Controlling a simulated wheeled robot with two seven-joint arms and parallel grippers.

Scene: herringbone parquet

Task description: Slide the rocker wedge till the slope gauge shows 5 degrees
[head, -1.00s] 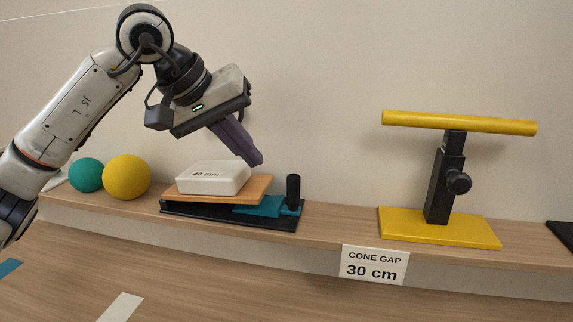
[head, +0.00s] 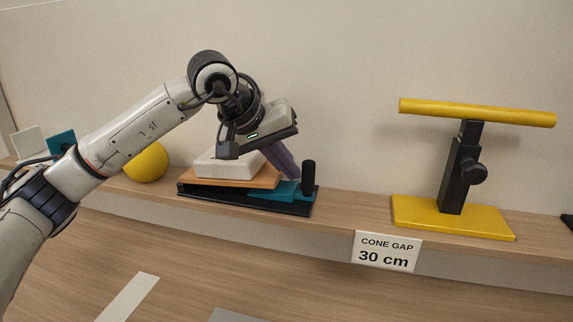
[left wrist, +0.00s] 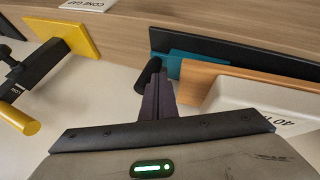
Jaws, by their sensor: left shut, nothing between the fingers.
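The rocker has a black base (head: 232,201), a tilted orange board (head: 225,183) and a teal wedge (head: 288,188) under the board's right end. A black upright post (head: 308,177) stands on the wedge's outer end. A white block (head: 217,163) rests on the board. My left gripper (head: 297,177) is shut and empty, its purple fingers pointing down between the board's end and the post. In the left wrist view the fingertips (left wrist: 162,76) are beside the post (left wrist: 148,74), over the wedge (left wrist: 182,66); contact is unclear. I cannot make out a slope gauge. My right gripper is out of view.
A yellow stand (head: 452,216) with a tilted yellow bar (head: 478,112) is on the shelf to the right. A "CONE GAP 30 cm" sign (head: 387,251) is on the shelf's front. A yellow ball (head: 146,162) is to the left. The shelf between rocker and stand is clear.

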